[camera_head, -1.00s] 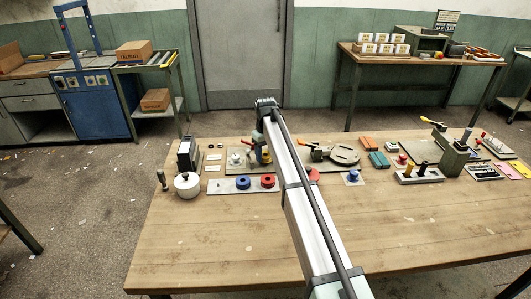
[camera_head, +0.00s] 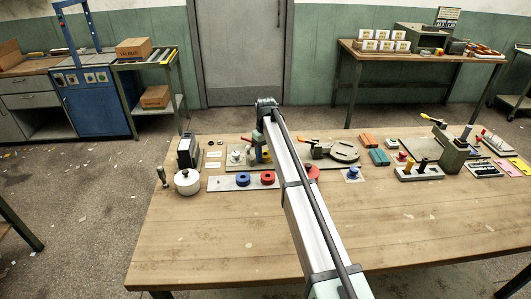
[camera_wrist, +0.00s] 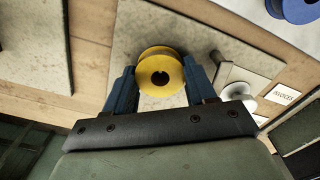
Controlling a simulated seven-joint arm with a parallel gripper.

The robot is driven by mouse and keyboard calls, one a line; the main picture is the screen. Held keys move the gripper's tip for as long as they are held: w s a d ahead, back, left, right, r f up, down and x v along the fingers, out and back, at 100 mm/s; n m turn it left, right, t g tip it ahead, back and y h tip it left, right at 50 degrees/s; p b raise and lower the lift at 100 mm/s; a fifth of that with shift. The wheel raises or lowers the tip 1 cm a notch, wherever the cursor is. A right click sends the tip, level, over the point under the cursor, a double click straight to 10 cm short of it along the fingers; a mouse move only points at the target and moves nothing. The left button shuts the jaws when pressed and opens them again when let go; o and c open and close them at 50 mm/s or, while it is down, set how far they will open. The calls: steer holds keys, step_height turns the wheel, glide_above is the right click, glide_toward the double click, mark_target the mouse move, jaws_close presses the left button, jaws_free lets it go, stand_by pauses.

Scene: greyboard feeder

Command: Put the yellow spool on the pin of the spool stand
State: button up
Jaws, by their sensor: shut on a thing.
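My gripper (camera_wrist: 160,88) is shut on the yellow spool (camera_wrist: 160,70), which sits between its two blue fingers with its round face and dark bore toward the wrist camera. In the head view the spool (camera_head: 266,157) is a small yellow patch beside my arm, mostly hidden. It appears above or over a grey plate; I cannot tell the gap. A long grey plate (camera_head: 217,186), perhaps the spool stand, bears a blue spool (camera_head: 243,179) and a red spool (camera_head: 267,178). The blue spool also shows in the wrist view (camera_wrist: 297,9). I cannot make out a free pin; my arm hides part of this area.
A white knob (camera_head: 236,157) stands beside the spool on the rear plate. A white lidded pot (camera_head: 187,182) is at left. A clamp fixture (camera_head: 343,152) and a block with dark pegs (camera_head: 420,172) lie to the right. The table front (camera_head: 220,240) is clear.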

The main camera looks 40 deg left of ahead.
steer(key=shift+f, duration=0.1)
stand_by(0.5)
steer(key=o, duration=1.1)
step_height(320, 180, up, 14)
steer(key=shift+f, duration=0.1)
stand_by(0.5)
